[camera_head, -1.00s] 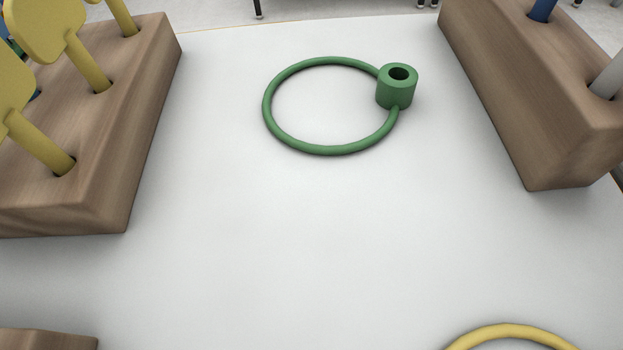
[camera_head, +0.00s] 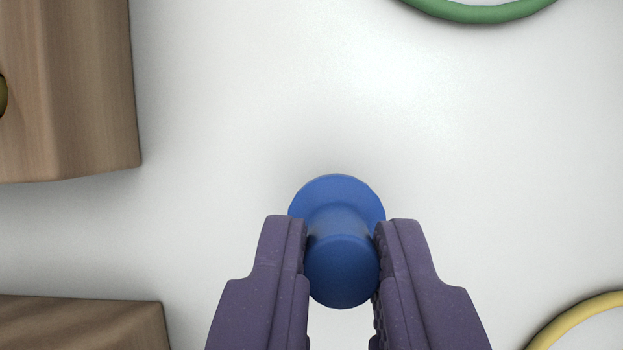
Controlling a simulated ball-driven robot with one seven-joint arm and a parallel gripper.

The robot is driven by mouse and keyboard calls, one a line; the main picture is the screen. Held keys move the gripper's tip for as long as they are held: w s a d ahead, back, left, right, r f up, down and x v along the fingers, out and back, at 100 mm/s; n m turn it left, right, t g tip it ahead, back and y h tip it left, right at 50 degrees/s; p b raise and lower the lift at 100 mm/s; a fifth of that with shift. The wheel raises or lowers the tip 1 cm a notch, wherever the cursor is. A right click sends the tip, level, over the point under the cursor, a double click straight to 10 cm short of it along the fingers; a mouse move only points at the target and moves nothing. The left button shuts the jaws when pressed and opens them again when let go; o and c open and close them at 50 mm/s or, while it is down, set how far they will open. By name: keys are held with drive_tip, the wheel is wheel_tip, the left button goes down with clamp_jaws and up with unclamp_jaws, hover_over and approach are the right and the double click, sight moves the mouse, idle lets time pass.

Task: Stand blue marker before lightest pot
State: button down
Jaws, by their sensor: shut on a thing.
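The blue marker (camera_head: 342,270) is a rounded post with a wider round base, seen from above at the lower middle. My gripper (camera_head: 341,250) has one purple finger on each side of it and is shut on its upper part. The marker looks upright, with its base on or close to the white table (camera_head: 240,130); I cannot tell if it touches. No pot shows in this view.
A wooden block (camera_head: 75,100) with a hole or peg at its edge stands at the upper left. Another wooden block (camera_head: 80,322) is at the lower left. Parts of a green ring (camera_head: 480,12) and a yellow ring (camera_head: 575,318) lie to the right. The table around the marker is clear.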

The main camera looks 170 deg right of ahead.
wheel_tip(320, 180, down, 2)
drive_tip(key=shift+f+b, duration=0.15)
drive_tip(key=shift+b, duration=0.15)
drive_tip(key=c, duration=1)
unclamp_jaws()
